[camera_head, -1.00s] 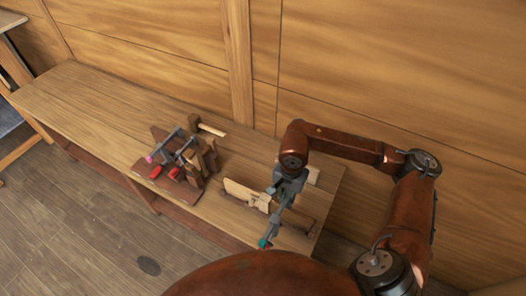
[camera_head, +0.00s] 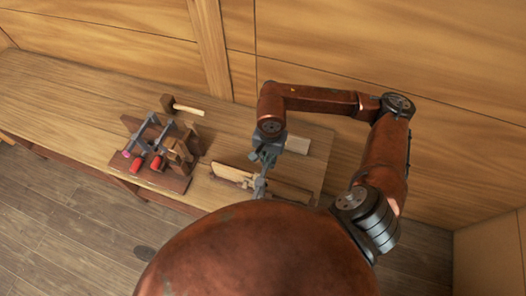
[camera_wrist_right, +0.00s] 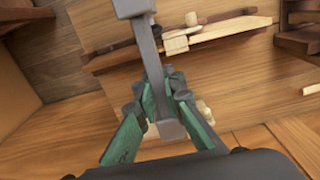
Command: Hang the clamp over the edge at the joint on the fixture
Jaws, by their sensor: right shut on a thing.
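My right gripper (camera_head: 265,163) is shut on a grey metal clamp (camera_head: 260,186), above the right part of the bench. In the right wrist view the green fingers of the gripper (camera_wrist_right: 160,92) close around the clamp's bar (camera_wrist_right: 151,60), which runs up to a block-like end. The lower part of the clamp is hidden behind my body in the head view. The fixture (camera_head: 232,174), with pale planks on a dark base, lies beside and partly behind the clamp. It also shows in the right wrist view (camera_wrist_right: 215,30). I cannot tell whether the clamp touches it. My left gripper is not in view.
A brown stand (camera_head: 172,181) with more clamps, with red and pink handles, is on the bench left of the fixture. A mallet (camera_head: 187,109) lies behind it. A pale block (camera_head: 297,144) lies right of the gripper. The wooden wall (camera_head: 380,50) rises behind the bench (camera_head: 60,95).

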